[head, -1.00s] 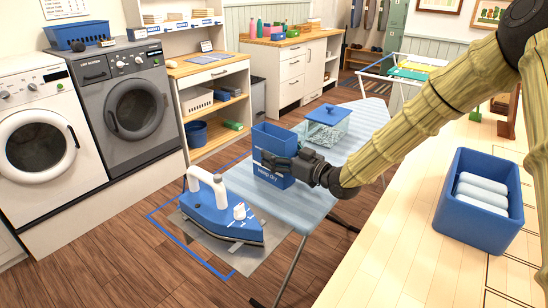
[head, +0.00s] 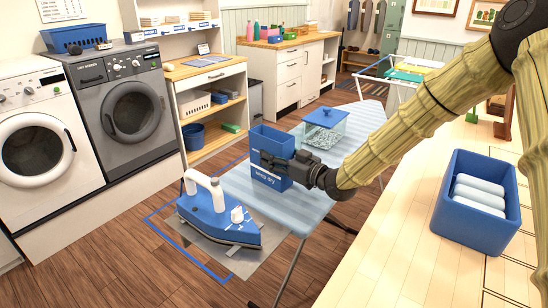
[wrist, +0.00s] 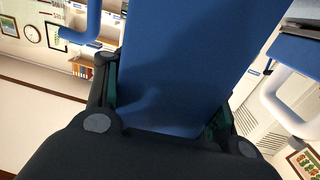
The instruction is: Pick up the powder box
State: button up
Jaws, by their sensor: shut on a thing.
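The powder box is a tall blue open-topped box (head: 272,139) with white lettering on its lower front, over the striped ironing board (head: 300,208). My gripper (head: 277,164) is shut on it from the right, with a dark finger across its front face. In the wrist view the blue box (wrist: 190,65) fills the middle between my two fingers (wrist: 165,115). The box looks about upright. Whether its base touches the board or is just above it, I cannot tell.
A clear container with a blue lid (head: 325,117) stands behind the box. A blue bin of rolled towels (head: 478,212) sits on the wooden counter (head: 400,225) at right.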

jog(key=shift+r, duration=0.2)
notch_tip(320, 180, up, 10)
jog(key=shift+f+b, duration=0.25)
jog(key=shift+b, duration=0.1)
dwell(0.6)
jog(key=shift+r, duration=0.1)
jog(key=o, duration=0.9)
jog(key=shift+c, duration=0.2)
grip_shut()
